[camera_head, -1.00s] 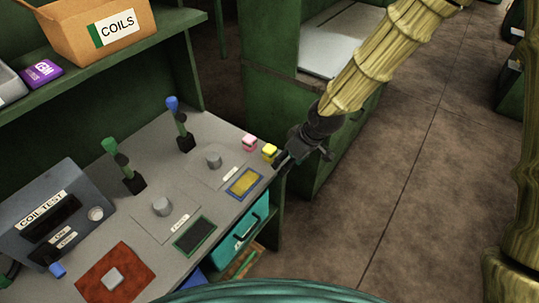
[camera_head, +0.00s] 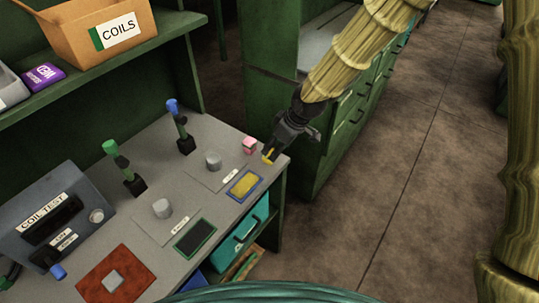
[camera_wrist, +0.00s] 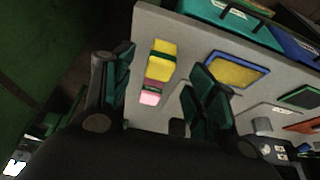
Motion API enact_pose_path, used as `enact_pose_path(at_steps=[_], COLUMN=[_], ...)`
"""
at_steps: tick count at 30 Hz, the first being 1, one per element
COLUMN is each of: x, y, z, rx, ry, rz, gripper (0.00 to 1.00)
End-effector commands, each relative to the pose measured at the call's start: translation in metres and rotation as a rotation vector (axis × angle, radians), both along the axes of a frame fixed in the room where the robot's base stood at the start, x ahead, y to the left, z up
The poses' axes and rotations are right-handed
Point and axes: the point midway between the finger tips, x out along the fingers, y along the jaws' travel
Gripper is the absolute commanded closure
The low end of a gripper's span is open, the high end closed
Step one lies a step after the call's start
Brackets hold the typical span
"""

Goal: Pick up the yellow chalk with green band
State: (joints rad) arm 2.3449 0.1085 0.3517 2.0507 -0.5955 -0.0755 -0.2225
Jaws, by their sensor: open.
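The yellow chalk with a green band (camera_wrist: 161,54) lies on the grey bench top near its edge, seen in the wrist view between my two fingers. In the head view only a little yellow of this chalk (camera_head: 267,158) shows at my fingertips, the rest hidden by them. My gripper (camera_head: 272,151) is open and reaches down over the bench corner at the chalk. In the wrist view my gripper (camera_wrist: 164,66) has one finger on each side of the chalk, with gaps visible. I cannot tell the height left above it.
A pink block (camera_head: 249,144) sits close beside the yellow chalk. A blue-framed yellow pad (camera_head: 244,184), grey knobs, and levers with blue and green tops stand on the bench (camera_head: 222,134). A green cabinet (camera_head: 268,105) stands behind my gripper.

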Motion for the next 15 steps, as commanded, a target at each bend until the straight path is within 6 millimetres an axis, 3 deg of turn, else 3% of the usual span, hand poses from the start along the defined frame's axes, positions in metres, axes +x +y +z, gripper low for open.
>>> enact_pose_path(at_steps=[15], x=[0.014], y=[0.023], z=[-0.039], rx=[0.000], ry=[0.000], rz=[-0.001], gripper=[0.43])
